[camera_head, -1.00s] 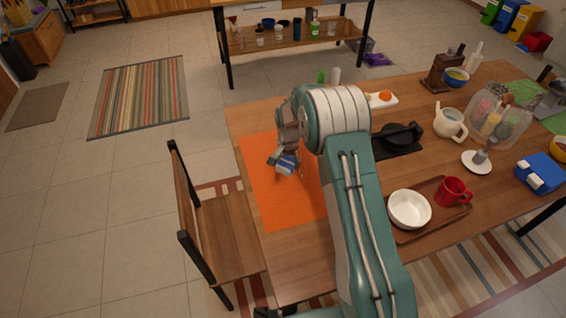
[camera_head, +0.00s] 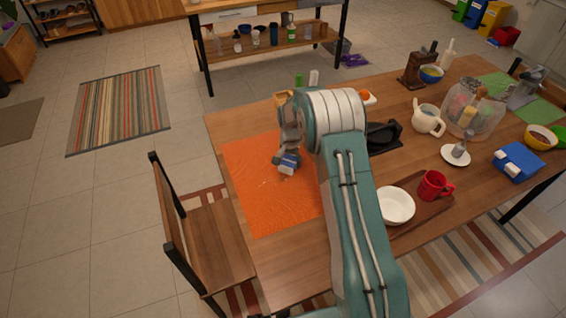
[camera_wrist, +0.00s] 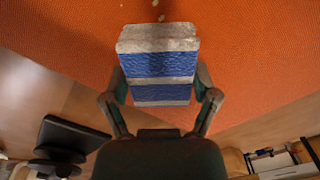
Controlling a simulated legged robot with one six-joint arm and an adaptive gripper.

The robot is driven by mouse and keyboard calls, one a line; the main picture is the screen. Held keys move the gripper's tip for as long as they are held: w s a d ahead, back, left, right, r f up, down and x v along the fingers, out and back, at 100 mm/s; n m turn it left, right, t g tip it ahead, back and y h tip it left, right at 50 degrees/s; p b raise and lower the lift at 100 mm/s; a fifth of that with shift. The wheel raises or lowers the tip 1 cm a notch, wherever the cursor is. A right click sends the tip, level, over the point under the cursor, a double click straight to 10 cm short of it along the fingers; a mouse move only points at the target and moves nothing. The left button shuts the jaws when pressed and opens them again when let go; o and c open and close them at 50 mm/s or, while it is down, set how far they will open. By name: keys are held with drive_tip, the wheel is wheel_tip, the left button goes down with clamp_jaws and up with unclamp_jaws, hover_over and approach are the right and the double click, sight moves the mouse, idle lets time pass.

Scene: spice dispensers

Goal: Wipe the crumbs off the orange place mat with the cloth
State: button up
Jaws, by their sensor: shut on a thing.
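The orange place mat (camera_head: 262,214) lies flat at the left end of the wooden table. My gripper (camera_head: 287,160) is over its upper right part and is shut on the blue and white striped cloth (camera_head: 289,167). In the wrist view, the folded cloth (camera_wrist: 158,68) sits between both fingers of my gripper (camera_wrist: 163,92), with the orange mat (camera_wrist: 250,70) beyond. I cannot tell whether the cloth touches the mat. Pale crumbs (camera_wrist: 158,16) show on the mat just past the cloth, and a few small specks show on it in the head view. My arm hides the mat's right part.
A black pan-like item (camera_head: 384,136) on a dark board is right of my arm. A wooden chair (camera_head: 210,245) stands at the table's left side. The mat's left half is clear.

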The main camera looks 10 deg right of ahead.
sight(282, 175)
drive_tip(key=shift+s+d, duration=0.15)
drive_tip(key=shift+s, duration=0.55)
drive_tip(key=shift+s+d, duration=0.15)
drive_tip(key=shift+s, duration=0.5)
drive_tip(key=shift+s+a+f, duration=0.1)
drive_tip(key=shift+s+a, duration=0.3)
drive_tip(key=shift+a, duration=1.55)
drive_tip(key=shift+s+a+r, duration=0.1)
drive_tip(key=shift+s+a, duration=0.25)
drive_tip(key=shift+a, duration=1.65)
drive_tip(key=shift+s+a+f, duration=0.1)
drive_tip(key=shift+s+a, duration=0.3)
drive_tip(key=shift+a, duration=1.55)
drive_tip(key=shift+d, duration=0.15)
drive_tip(key=shift+w+d+r, duration=0.1)
drive_tip(key=shift+w+d, duration=0.1)
drive_tip(key=shift+d, duration=0.75)
drive_tip(key=shift+w+d+r, duration=0.1)
drive_tip(key=shift+w+d, duration=0.1)
drive_tip(key=shift+d, duration=0.75)
drive_tip(key=shift+w+d+f, duration=0.1)
drive_tip(key=shift+w+d, duration=0.1)
drive_tip(key=shift+d, duration=0.8)
drive_tip(key=shift+w+d+f, duration=0.1)
drive_tip(key=shift+w+d, duration=0.1)
drive_tip(key=shift+d, duration=0.8)
